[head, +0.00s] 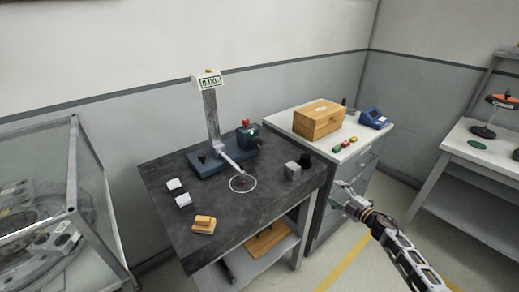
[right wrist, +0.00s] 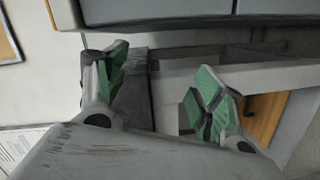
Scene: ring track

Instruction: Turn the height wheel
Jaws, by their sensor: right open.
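A height gauge (head: 211,118) stands toward the back of the dark table, with a blue base, an upright grey column and a small display on top. I cannot make out the height wheel clearly at this size. My right gripper (head: 345,192) is open and empty, off the table's right side and well apart from the gauge. In the right wrist view its green-padded fingers (right wrist: 160,98) are spread, with no gauge part between them. My left gripper is not in view.
A white cabinet (head: 365,146) with a wooden box (head: 318,120) stands behind right. A glass case (head: 60,190) is at left.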

